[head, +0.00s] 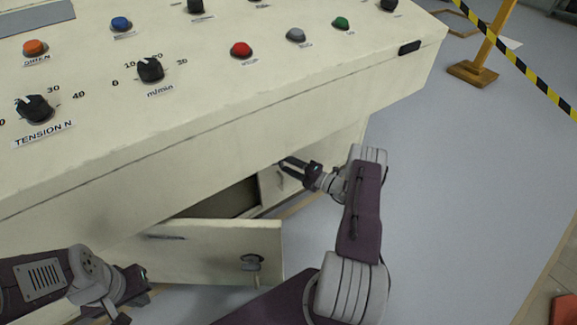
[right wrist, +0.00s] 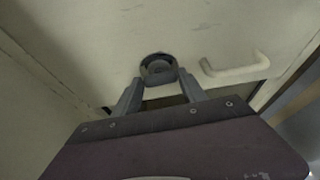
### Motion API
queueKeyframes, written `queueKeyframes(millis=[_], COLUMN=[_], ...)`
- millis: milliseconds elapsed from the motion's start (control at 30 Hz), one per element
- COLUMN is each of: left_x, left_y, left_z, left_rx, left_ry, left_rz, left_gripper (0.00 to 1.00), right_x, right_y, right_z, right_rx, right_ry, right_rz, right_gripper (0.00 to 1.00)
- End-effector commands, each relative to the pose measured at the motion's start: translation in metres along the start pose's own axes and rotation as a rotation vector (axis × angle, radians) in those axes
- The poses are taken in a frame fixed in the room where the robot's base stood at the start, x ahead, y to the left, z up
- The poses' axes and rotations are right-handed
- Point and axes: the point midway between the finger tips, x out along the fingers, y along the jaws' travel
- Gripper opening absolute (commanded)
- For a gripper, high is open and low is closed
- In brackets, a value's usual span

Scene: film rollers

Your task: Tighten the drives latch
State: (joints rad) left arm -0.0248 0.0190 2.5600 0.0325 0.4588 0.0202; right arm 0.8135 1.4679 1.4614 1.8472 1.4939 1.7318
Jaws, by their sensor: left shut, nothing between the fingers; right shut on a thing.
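My right gripper (head: 292,165) is at the right-hand cabinet door (head: 270,189) under the console. In the right wrist view its fingers (right wrist: 160,82) are closed around a round dark latch knob (right wrist: 158,64) on a pale door face. A pale bar handle (right wrist: 236,71) sits to the right of this knob. No label for the latch is readable. My left gripper (head: 134,285) is shut and empty at lower left, in front of the open cabinet door (head: 205,242). Its fingertips are small and dark in the head view.
The open door swings out from the cabinet and has a handle (head: 251,263). The cream console (head: 230,110) with knobs and buttons overhangs the doors. Grey floor (head: 450,200) is clear at right.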

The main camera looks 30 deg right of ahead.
Motion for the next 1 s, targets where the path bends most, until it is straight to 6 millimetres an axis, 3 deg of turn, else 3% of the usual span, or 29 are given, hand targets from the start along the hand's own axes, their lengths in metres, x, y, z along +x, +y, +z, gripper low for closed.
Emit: queueKeyframes(millis=[300, 333, 400, 733, 1000], left_x=[0.000, 0.000, 0.000, -0.003, -0.029], left_y=[0.000, 0.000, 0.000, 0.000, 0.001], left_z=[0.000, 0.000, 0.000, 0.000, -0.003], left_rx=[0.000, 0.000, 0.000, 0.000, 0.000], left_ry=[0.000, 0.000, 0.000, 0.000, 0.000], left_rz=[0.000, 0.000, 0.000, 0.000, 0.000], left_gripper=[0.00, 0.00, 0.00, 0.00, 0.00], right_x=[0.000, 0.000, 0.000, -0.004, -0.059], right_y=[-0.001, -0.001, -0.001, 0.001, 0.004], right_z=[0.000, 0.000, 0.000, 0.001, 0.002], right_rx=[0.001, 0.001, 0.001, 0.001, 0.002], right_ry=[-0.002, -0.002, -0.001, -0.003, -0.007], right_rz=[-0.001, -0.001, -0.001, -0.001, -0.001], right_gripper=[0.09, 0.55, 0.71, 0.71, 0.71])
